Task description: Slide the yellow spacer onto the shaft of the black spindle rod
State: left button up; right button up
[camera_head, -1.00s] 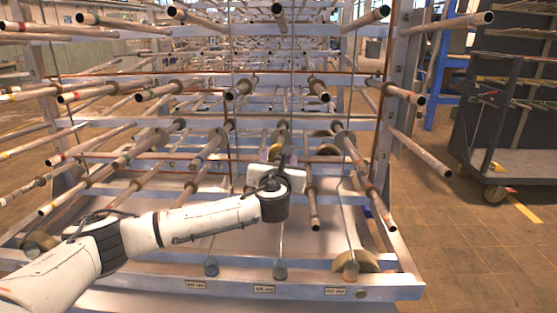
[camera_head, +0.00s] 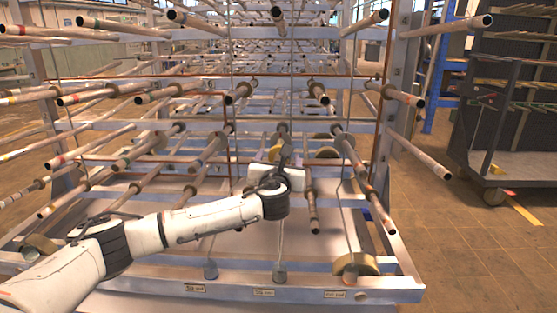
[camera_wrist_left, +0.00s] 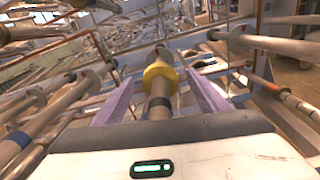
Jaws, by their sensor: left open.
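In the left wrist view a yellow spacer (camera_wrist_left: 159,72) sits around a tan, dark-banded rod (camera_wrist_left: 158,102). I cannot tell whether this is the black spindle rod. My left gripper (camera_wrist_left: 157,79) is open, its two purple fingers apart on either side of the rod near the spacer. I see no clear contact between the fingers and the spacer. In the head view the left gripper (camera_head: 284,153) reaches into the rack, largely hidden by its own wrist. My right gripper is not in view.
Many rods (camera_head: 354,165) stick out of the metal rack (camera_head: 400,130) on all sides of the arm.

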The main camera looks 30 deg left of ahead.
pick_arm(q)
jog(key=shift+s+d, duration=0.2)
jog(key=shift+s, duration=0.15)
jog(key=v, duration=0.9)
jog(key=shift+s, duration=0.25)
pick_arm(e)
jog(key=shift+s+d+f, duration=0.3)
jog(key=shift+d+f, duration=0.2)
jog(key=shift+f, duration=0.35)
